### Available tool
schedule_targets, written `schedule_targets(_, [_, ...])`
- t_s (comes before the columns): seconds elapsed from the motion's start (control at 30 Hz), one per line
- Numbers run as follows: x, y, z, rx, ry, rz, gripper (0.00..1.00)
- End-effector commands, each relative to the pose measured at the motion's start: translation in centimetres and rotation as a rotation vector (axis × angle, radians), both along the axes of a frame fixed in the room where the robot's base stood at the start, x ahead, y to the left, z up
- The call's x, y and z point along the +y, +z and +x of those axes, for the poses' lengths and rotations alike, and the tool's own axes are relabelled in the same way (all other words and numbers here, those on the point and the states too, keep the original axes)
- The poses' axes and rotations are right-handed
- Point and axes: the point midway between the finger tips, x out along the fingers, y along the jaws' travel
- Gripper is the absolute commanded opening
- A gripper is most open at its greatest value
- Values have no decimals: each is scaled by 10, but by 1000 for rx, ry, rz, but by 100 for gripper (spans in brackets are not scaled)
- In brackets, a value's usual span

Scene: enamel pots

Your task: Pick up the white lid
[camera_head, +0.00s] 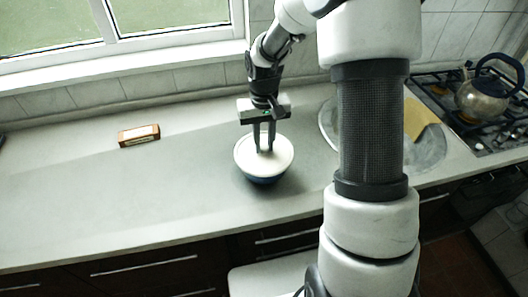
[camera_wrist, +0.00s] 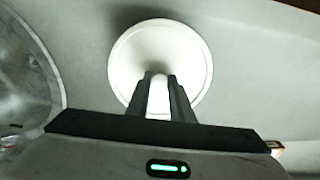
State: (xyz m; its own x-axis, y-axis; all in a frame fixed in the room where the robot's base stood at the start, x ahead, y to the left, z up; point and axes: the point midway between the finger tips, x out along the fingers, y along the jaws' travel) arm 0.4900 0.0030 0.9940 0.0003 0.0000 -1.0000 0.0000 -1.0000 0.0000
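The white lid (camera_head: 248,149) is round and sits on a dark blue pot (camera_head: 262,180) on the counter. In the wrist view, the lid (camera_wrist: 195,65) shows as a pale disc with a shadow near its middle, and the pot is hidden beneath it. My gripper (camera_head: 265,148) points down over the lid's middle, its two fingers a little apart. In the wrist view, a white upright part, seemingly the lid's knob (camera_wrist: 159,95), shows between the fingers. I cannot tell whether they press on it.
A small brown box (camera_head: 139,135) lies on the counter to the left. A sink (camera_head: 330,120) is to the right, partly behind my arm. A kettle (camera_head: 482,98) stands on the gas stove at far right. The left counter is mostly clear.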

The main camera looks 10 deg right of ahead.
Motion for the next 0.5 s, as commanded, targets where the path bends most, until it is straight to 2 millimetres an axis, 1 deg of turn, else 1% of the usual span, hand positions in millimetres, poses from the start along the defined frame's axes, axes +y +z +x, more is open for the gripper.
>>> schedule_targets(0.03, [0, 0, 0, 0, 0, 0, 11])
schedule_targets(0.1, [0, 0, 0, 0, 0, 0, 0])
schedule_targets(0.37, [0, 2, 0, -1, 0, 0, 0])
schedule_targets(0.47, [0, 12, 1, -2, -1, 0, 0])
schedule_targets(0.5, [0, 18, 1, -4, -1, 0, 0])
